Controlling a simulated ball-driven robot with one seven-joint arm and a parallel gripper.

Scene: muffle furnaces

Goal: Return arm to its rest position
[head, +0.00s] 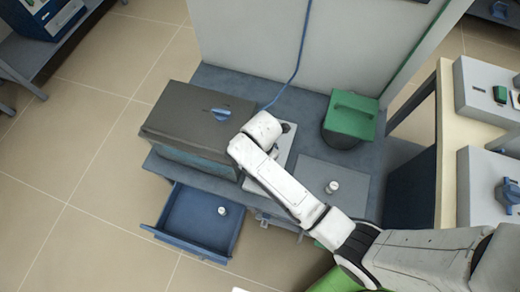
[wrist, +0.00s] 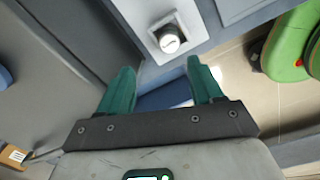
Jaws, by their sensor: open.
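My white arm (head: 290,190) reaches from the lower right across the blue-grey bench (head: 225,80). Its far end is bent down beside the dark grey furnace box (head: 180,112). My gripper (wrist: 161,82) shows in the wrist view with two green fingers spread apart and nothing between them. The arm hides it in the head view. Just beyond the fingers, a small round white-topped piece (wrist: 169,40) sits on a pale square base, apart from them.
A blue drawer (head: 165,212) stands open with a small white jar (head: 221,210) in it. Another white jar (head: 332,187) stands on a grey plate (head: 310,172). A green-lidded bin (head: 350,112) is at the back. A wooden-edged table (head: 448,150) stands right.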

